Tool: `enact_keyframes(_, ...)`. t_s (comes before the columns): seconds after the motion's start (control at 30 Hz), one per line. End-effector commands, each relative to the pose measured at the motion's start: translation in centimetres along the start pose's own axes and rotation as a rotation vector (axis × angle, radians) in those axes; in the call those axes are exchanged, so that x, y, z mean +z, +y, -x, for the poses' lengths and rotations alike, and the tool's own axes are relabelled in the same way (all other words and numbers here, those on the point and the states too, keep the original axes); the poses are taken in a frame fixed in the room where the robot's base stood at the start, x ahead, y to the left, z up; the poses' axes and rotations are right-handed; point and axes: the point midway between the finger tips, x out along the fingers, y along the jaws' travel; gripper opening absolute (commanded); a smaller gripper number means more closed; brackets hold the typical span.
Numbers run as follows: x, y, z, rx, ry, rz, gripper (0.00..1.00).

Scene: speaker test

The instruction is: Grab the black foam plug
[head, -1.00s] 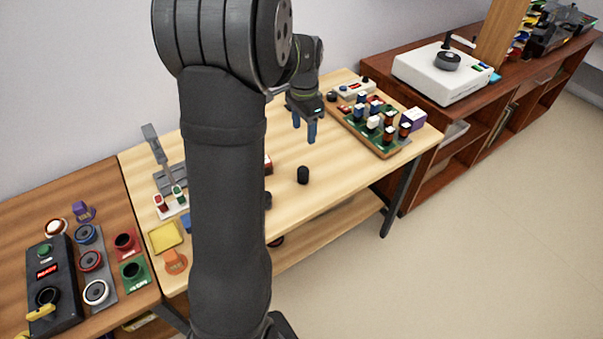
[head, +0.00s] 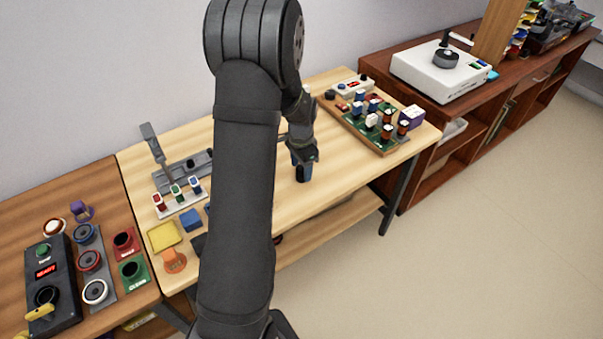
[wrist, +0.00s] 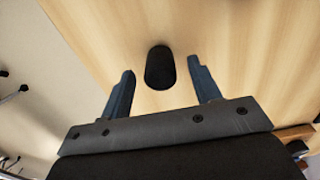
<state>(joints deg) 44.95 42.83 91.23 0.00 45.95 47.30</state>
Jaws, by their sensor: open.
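The black foam plug (wrist: 160,68) is a small dark cylinder on the light wooden table. In the wrist view it lies between the two blue fingers of my gripper (wrist: 160,87), nearer their tips, with a gap on each side. My gripper is open and holds nothing. In the head view my gripper (head: 302,174) points down low over the middle of the table, and the plug is hidden behind its fingers there.
A wooden-framed board (head: 348,118) with several small components stands on the table to the right. A grey fixture (head: 183,170), a yellow tray (head: 165,237) and a blue block (head: 191,220) are at the left. The table (head: 340,180) is clear right of my gripper.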

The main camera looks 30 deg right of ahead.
Motion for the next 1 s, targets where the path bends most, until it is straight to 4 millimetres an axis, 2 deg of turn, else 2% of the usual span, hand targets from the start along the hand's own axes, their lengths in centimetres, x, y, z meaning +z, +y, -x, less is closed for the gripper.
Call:
enact_keyframes(0.1,-0.01,0.0,-1.0,0.0,0.0,0.0,0.57)
enact_keyframes(0.33,-0.04,-0.02,-1.1,-0.001,0.001,0.0,0.57)
enact_keyframes(0.6,-0.04,-0.02,-1.08,-0.001,0.0,0.0,0.1)
enact_keyframes(1.0,-0.05,-0.03,-0.83,-0.001,0.001,0.0,0.1)
